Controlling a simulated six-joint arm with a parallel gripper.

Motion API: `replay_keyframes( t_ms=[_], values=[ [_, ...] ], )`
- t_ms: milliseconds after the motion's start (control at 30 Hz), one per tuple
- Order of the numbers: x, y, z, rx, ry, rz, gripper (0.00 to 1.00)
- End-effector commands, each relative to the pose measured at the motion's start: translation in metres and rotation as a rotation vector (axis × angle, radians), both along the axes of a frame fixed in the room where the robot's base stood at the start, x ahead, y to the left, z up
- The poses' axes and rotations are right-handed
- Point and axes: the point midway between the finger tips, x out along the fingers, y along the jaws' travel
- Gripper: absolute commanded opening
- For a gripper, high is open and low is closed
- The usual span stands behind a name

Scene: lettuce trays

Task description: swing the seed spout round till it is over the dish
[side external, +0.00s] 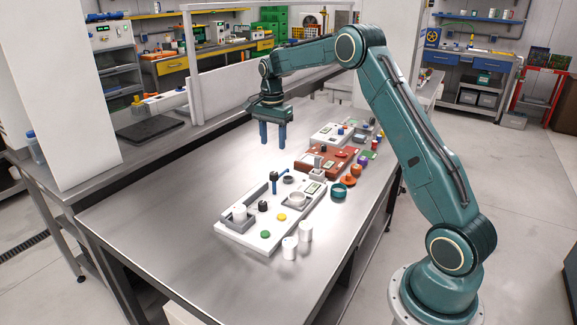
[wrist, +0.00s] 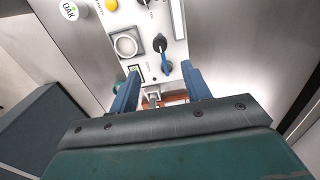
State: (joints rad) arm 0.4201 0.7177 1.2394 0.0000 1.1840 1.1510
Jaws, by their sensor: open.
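The seed spout (side external: 274,182) is a slim blue arm on an upright post on the white panel (side external: 235,231). In the wrist view the blue spout (wrist: 166,62) runs from a dark pivot towards the bottom of the picture, beside the dish and not over it. The dish (side external: 297,200) is a round pale bowl set in a square holder; in the wrist view the dish (wrist: 126,46) lies left of the spout. My gripper (side external: 273,143) is open and empty, above and behind the panel, apart from the spout. Its two blue fingers (wrist: 160,86) show below the spout in the wrist view.
Two white cylinders (side external: 305,232) stand at the panel's front edge. A red-brown panel (side external: 326,161) and a teal bowl (side external: 339,190) lie to the right. The steel table (side external: 150,215) is clear at left.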

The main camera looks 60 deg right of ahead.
Motion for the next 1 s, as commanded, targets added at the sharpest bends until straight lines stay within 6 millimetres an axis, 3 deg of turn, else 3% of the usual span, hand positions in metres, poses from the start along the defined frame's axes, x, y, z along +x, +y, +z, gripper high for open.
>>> replay_keyframes(
  t_ms=[600,1000],
  values=[
    [-0.001,0.0,-0.091,0.002,0.003,0.0,0.48],
    [0.0,0.0,-0.111,0.0,0.0,0.0,0.48]
  ],
)
